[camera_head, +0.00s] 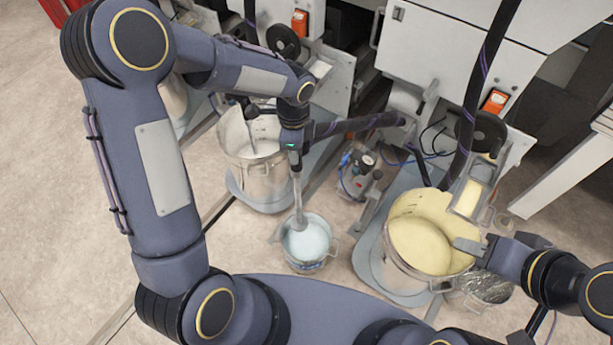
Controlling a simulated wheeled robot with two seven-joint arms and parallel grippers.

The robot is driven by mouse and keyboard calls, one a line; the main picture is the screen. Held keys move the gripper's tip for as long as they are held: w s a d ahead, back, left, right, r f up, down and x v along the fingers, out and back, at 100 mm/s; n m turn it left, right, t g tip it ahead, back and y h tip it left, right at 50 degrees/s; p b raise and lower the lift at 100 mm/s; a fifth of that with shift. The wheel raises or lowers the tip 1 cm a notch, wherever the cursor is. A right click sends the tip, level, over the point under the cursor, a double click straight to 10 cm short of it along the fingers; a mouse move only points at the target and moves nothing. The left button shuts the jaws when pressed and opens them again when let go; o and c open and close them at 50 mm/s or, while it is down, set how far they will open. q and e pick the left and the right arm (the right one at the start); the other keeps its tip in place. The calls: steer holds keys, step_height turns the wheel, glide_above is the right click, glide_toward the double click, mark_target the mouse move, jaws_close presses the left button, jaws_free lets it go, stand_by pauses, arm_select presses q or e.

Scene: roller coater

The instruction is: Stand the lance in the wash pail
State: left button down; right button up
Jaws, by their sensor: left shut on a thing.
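My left gripper (295,158) is shut on the upper part of the lance (298,195), a grey rod that hangs close to upright below it. The lance's wider lower end overlaps the mouth of the wash pail (305,266), a small metal pail of pale blue liquid on the floor. I cannot tell whether the tip is inside the pail or just above it. My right gripper (468,246) is at the right rim of a large pail of cream-yellow coating (421,245). Whether its jaws are open or shut is not clear.
A large steel pail (262,178) with whitish contents stands behind and left of the wash pail. A small pump-like device (360,172) stands between the large pails. Coater machine housings (440,50) with hoses fill the back. Floor at the left (50,200) is clear.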

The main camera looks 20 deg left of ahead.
arm_select(q)
step_height(320, 180, down, 6)
steer(key=d+m+b, duration=0.2)
steer(key=m+b, duration=0.5)
steer(key=m, duration=0.3)
steer(key=shift+d+f, duration=0.15)
steer(key=shift+d, duration=0.2)
steer(key=shift+w, duration=0.1)
step_height(320, 180, down, 26)
steer(key=b, duration=1.7)
steer(key=shift+f, duration=0.2)
steer(key=shift+f+b, duration=0.75)
steer(key=shift+f, duration=0.25)
steer(key=c, duration=1)
jaws_free()
steer(key=shift+r, duration=0.1)
